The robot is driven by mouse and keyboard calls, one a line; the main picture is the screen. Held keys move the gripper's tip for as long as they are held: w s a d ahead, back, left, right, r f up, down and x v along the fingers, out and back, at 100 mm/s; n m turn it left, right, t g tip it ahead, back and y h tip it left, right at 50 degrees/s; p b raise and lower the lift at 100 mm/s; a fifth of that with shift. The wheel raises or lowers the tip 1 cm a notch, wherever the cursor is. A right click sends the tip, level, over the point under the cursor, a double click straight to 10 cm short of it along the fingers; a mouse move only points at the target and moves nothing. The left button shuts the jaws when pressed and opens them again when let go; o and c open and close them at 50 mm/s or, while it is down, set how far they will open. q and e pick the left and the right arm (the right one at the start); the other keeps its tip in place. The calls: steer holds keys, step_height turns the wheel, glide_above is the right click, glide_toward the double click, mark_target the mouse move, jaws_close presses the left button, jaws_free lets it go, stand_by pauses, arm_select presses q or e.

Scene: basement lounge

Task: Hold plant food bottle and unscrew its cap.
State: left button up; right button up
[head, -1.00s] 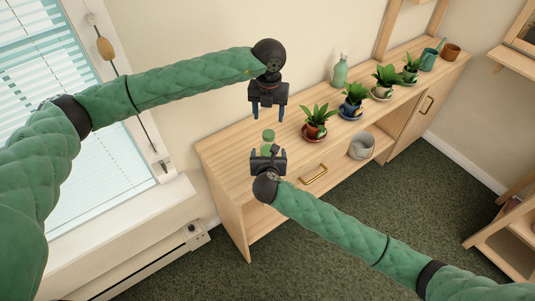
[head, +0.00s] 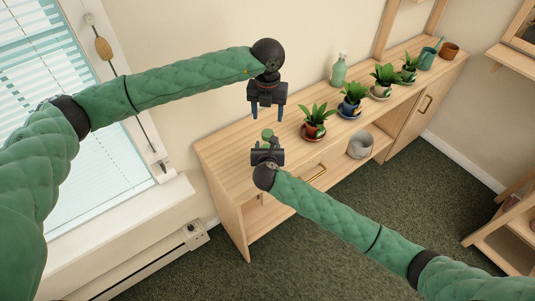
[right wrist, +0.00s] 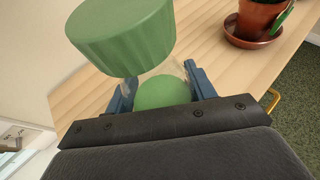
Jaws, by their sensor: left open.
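The plant food bottle has a wide green cap (head: 267,133) and stands near the left end of the wooden cabinet top. In the right wrist view the cap (right wrist: 122,35) looms large above a pale, see-through neck and the rounded green bottle (right wrist: 162,93). My right gripper (head: 267,147) comes from the front. Its blue fingers lie one on each side of the bottle, below the cap, and look closed against it; the lower bottle is hidden by the gripper. My left gripper (head: 267,113) points down with fingers apart, empty, above and apart from the cap.
A potted plant in a red pot (head: 314,131) stands just right of the bottle, with more potted plants and a green spray bottle (head: 339,70) further along. A grey container (head: 360,146) sits in the open shelf. A window (head: 75,110) is at left.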

mark_target(267, 133)
steer(key=c, duration=0.7)
arm_select(q)
steer(key=shift+r, duration=0.15)
arm_select(e)
jaws_close()
arm_select(q)
steer(key=m, duration=0.8)
steer(key=a+m, duration=0.1)
steer(key=m, duration=0.3)
steer(key=shift+w+r+m+y, duration=0.3)
steer(key=shift+r+m+y, duration=0.05)
steer(key=shift+m+y, duration=0.05)
steer(key=m, duration=0.4)
steer(key=shift+s+f, duration=0.15)
steer(key=shift+f, duration=0.15)
steer(key=m, duration=0.4)
steer(key=shift+s+d+f, duration=0.1)
steer(key=shift+d+f, duration=0.05)
steer(key=m, duration=0.5)
steer(key=shift+s+d+m+h, duration=0.1)
steer(key=shift+d+m+h, duration=0.1)
steer(key=shift+m+h, duration=0.1)
steer(key=m, duration=0.5)
steer(key=shift+d, duration=0.15)
steer(key=m, duration=0.4)
steer(key=shift+m, duration=0.3)
steer(key=shift+f, duration=4.05)
